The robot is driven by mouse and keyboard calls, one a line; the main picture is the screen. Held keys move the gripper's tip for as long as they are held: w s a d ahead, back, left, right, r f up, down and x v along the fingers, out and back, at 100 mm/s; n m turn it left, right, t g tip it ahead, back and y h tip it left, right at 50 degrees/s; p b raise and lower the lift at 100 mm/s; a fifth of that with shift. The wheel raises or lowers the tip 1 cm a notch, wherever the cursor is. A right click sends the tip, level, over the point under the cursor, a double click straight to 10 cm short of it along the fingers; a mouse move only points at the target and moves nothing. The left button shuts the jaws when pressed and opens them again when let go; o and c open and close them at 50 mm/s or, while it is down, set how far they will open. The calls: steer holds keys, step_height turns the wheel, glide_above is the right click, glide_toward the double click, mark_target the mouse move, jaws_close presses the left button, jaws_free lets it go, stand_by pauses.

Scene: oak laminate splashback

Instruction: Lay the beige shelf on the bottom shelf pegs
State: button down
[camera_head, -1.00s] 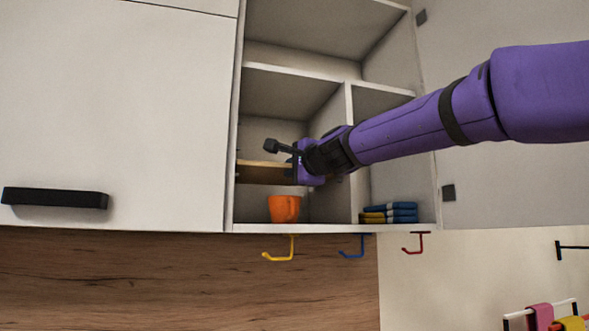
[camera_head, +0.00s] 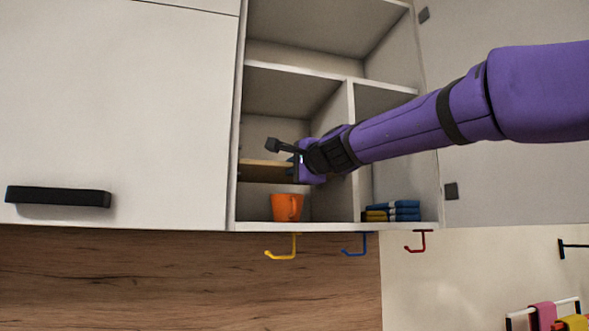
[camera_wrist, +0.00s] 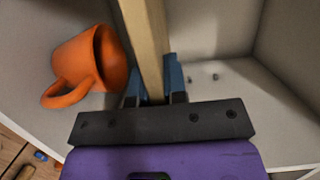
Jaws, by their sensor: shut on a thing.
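The beige shelf (camera_head: 266,171) is a thin board inside the left compartment of the open cabinet, above the orange mug (camera_head: 286,207). My gripper (camera_head: 296,167) is shut on its near right part. In the wrist view the shelf (camera_wrist: 146,40) runs edge-on away from the blue fingertips (camera_wrist: 156,84), which close on both its sides. Small dark dots, perhaps pegs or peg holes (camera_wrist: 215,77), show on a pale cabinet wall to the right of the shelf in the wrist view. I cannot tell whether the shelf touches any peg; its far end is out of view.
The orange mug (camera_wrist: 90,65) stands on the cabinet floor close below the shelf. Folded blue and yellow cloths (camera_head: 392,211) lie in the right compartment, past the divider (camera_head: 349,120). Hooks (camera_head: 284,248) hang under the cabinet. The closed door (camera_head: 120,110) is at left.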

steer(key=shift+f, duration=0.4)
stand_by(0.9)
steer(key=c, duration=1.1)
jaws_free()
steer(key=shift+f, duration=0.1)
steer(key=v, duration=1.1)
steer(key=s+d+f+n+g+h, duration=0.3)
steer(key=s+d+f, duration=0.5)
steer(key=f, duration=0.4)
steer(key=s+d+f+n+g+h, duration=0.3)
steer(key=s+d+f, duration=0.5)
steer(key=s+f, duration=0.3)
steer(key=s+d+f+n+g+h, duration=0.3)
steer(key=s+d+f+n, duration=0.3)
steer(key=f, duration=0.7)
steer(key=s+d+g, duration=0.1)
steer(key=s+d, duration=0.1)
steer(key=s, duration=0.1)
steer(key=shift+s+d, duration=0.3)
steer(key=shift+d, duration=0.05)
